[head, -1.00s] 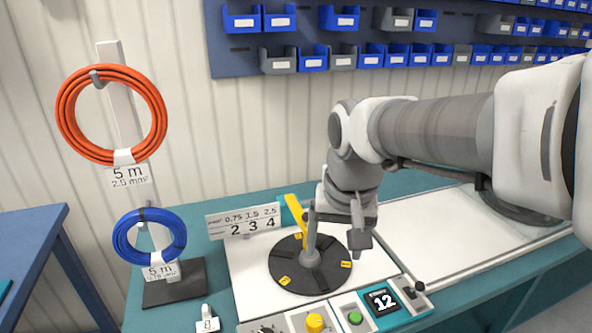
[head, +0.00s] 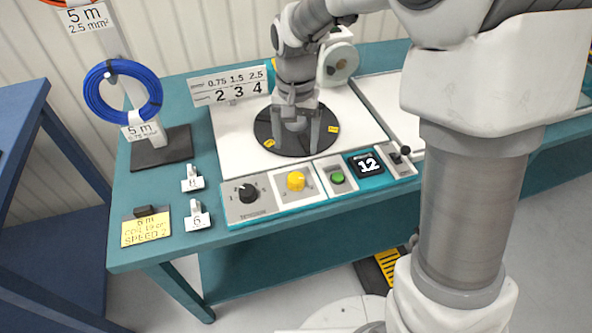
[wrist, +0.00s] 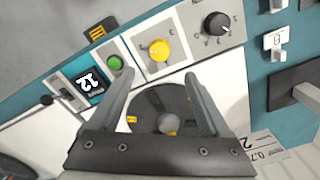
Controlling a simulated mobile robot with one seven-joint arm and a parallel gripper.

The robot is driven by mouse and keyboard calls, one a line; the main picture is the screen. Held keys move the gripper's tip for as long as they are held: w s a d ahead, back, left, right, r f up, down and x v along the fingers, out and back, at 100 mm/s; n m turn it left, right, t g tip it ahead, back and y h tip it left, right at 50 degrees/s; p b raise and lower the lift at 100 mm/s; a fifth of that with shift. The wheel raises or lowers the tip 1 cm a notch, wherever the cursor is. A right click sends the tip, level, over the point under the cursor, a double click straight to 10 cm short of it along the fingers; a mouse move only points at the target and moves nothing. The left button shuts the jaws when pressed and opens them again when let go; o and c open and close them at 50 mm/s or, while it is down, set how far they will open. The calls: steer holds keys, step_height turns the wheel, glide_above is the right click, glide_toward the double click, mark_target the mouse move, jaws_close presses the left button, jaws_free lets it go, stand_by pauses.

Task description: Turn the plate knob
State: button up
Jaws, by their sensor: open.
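The black round plate (head: 262,128) lies on the white board of the bench, with yellow marks on it. My gripper (head: 296,143) is open above it, fingers down. In the wrist view the plate (wrist: 150,102) and its grey centre hub (wrist: 168,123) show between the fingers (wrist: 160,85); I cannot tell whether they touch. On the front panel are a black pointer knob (head: 248,192) and a yellow knob (head: 296,181); which one is the plate knob is not readable. In the wrist view the black knob (wrist: 217,24) and yellow knob (wrist: 159,50) stand beyond the fingertips.
The panel also has a green button (head: 337,178), a display (head: 368,165) reading 12 and a lever (head: 402,153). A number sign (head: 228,86) stands behind the plate. A blue coil (head: 123,92) hangs on a stand at left. Small tags and a yellow note (head: 146,228) lie left of the panel.

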mark_target(296, 177)
step_height(296, 177, down, 12)
steer(key=shift+r+b, duration=0.15)
steer(key=shift+b, duration=0.7)
steer(key=shift+c, duration=0.2)
jaws_close()
